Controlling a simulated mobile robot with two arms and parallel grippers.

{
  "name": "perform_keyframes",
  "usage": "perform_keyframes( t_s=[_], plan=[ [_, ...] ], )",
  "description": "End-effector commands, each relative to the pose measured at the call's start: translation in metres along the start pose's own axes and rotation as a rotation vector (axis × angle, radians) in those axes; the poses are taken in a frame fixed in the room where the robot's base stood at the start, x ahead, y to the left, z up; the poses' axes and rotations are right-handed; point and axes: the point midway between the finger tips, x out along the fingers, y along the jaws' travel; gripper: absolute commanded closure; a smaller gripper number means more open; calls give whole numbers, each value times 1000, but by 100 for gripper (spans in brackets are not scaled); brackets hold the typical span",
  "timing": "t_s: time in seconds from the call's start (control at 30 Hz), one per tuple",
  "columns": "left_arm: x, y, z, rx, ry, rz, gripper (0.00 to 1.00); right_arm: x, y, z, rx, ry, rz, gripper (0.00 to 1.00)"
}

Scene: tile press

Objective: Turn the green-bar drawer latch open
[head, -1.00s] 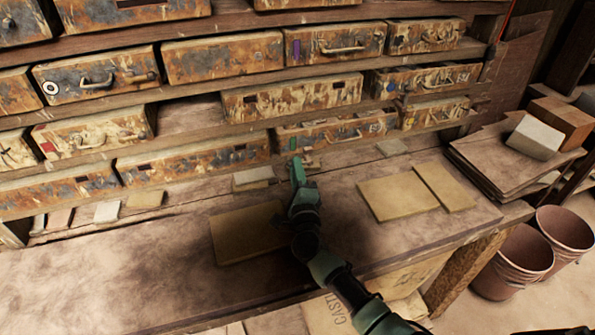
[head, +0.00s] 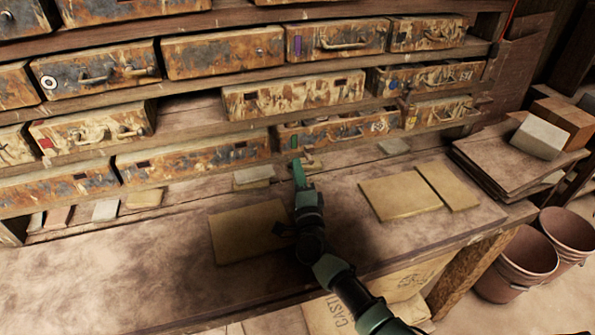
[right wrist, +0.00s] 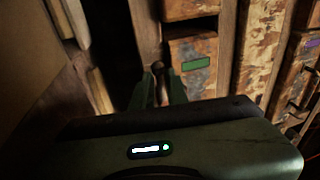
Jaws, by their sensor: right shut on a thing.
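The green-bar drawer (head: 340,130) is in the lowest right part of the rack in the head view. Its green bar (head: 294,141) is on the left of its front. The bar also shows in the right wrist view (right wrist: 196,64). A latch (right wrist: 158,75), a small brownish knob, is between the fingers of my right gripper (right wrist: 161,92), which is shut on it. In the head view my right gripper (head: 299,172) is just below the drawer's left end and partly hides the latch. My left gripper is in neither view.
Other worn drawers (head: 293,97) fill the shelves above and beside. Flat tan tiles (head: 400,194) lie on the bench (head: 130,270), one of them (head: 245,232) left of my right forearm. Stacked boards (head: 515,155) and buckets (head: 528,255) are at the right.

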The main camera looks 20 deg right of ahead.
Motion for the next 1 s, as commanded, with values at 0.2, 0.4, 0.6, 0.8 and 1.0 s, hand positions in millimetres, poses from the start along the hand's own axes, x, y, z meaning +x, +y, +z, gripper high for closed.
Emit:
perform_keyframes(
  t_s=[0.2, 0.4, 0.6, 0.8, 1.0],
  plan=[
    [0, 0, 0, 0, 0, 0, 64, -1, 2, 1, 0, -3, 4, 69],
    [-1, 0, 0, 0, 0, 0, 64, 0, 0, 1, 1, -2, 2, 69],
    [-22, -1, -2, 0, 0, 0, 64, 4, -22, 1, 2, -1, 2, 69],
    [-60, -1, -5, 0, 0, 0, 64, 12, -64, 1, 2, -1, 0, 69],
    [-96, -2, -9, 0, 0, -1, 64, 20, -103, 3, 3, -2, 1, 69]
  ],
)
